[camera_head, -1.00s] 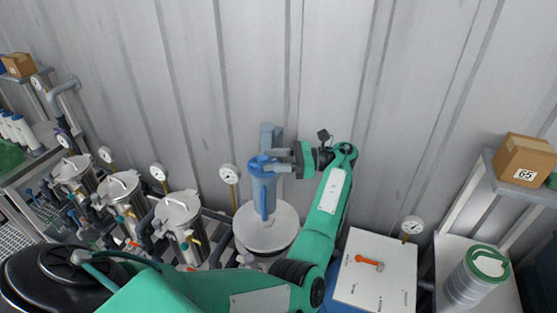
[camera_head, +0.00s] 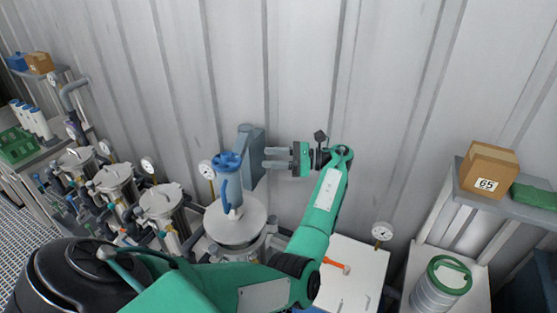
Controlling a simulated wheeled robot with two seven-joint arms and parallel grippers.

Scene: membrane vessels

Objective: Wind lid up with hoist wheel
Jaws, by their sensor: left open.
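The blue hoist wheel (camera_head: 228,163) sits at the top of the hoist in the middle of the head view, in front of a grey-blue post (camera_head: 251,150). A blue bar (camera_head: 224,194) runs from it down to the round pale lid (camera_head: 240,228). The lid covers the top of the wide metal vessel; I cannot tell whether there is a gap beneath it. My left gripper (camera_head: 266,159) is open and empty, its fingers pointing left, to the right of the wheel and apart from it in the picture. My right gripper is not in view.
Several smaller metal vessels (camera_head: 161,200) with gauges stand to the left. A white panel (camera_head: 350,285) with an orange handle (camera_head: 337,266) is at lower right. A shelf with a cardboard box (camera_head: 488,170) stands far right. The corrugated wall is close behind.

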